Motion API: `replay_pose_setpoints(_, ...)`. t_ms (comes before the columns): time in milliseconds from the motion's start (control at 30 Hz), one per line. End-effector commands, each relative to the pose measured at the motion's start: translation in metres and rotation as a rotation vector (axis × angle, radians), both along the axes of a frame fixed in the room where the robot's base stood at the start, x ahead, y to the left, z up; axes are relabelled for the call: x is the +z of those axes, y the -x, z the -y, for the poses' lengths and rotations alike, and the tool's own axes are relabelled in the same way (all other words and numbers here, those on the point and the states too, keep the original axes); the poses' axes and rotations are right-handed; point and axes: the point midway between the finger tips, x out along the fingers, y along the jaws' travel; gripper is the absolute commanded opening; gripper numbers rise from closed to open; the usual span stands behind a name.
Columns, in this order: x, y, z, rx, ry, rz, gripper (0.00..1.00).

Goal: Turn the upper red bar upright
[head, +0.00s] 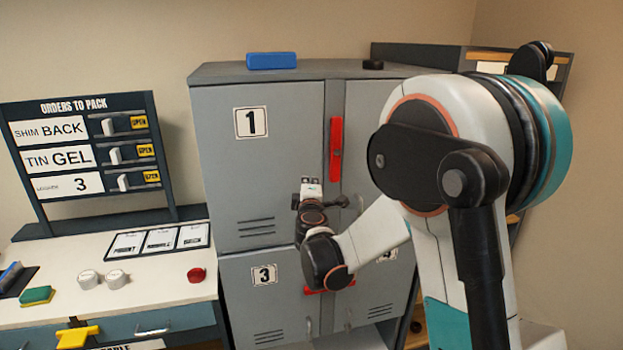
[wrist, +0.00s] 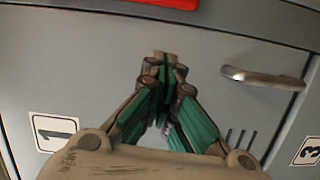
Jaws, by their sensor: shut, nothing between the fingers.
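The upper red bar (head: 336,135) stands upright in the head view, over the seam beside door 1 of the grey locker (head: 285,150). In the wrist view its red edge (wrist: 170,4) shows at the top, cut off by the frame. My gripper (wrist: 165,62) is shut and empty in front of door 1. Its tips point toward the bar, with a gap between them in the picture. In the head view my wrist is in front of the locker, below and left of the bar, and the fingertips are hard to make out.
A lower red bar (head: 313,292) lies level, partly hidden behind my wrist. A metal handle (wrist: 262,79) sits right of my fingers in the wrist view. A blue box (head: 271,61) lies on the locker. A workbench (head: 150,273) and order board (head: 90,150) stand at left.

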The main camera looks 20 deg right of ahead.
Motion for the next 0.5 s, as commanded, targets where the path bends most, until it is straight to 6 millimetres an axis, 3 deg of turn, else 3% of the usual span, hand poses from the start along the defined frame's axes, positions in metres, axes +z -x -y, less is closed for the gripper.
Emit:
replay_pose_setpoints(200,0.001,0.039,-0.010,0.001,0.000,0.000,0.00)
replay_pose_setpoints(500,0.000,0.057,-0.014,0.000,-0.001,0.000,0.00)
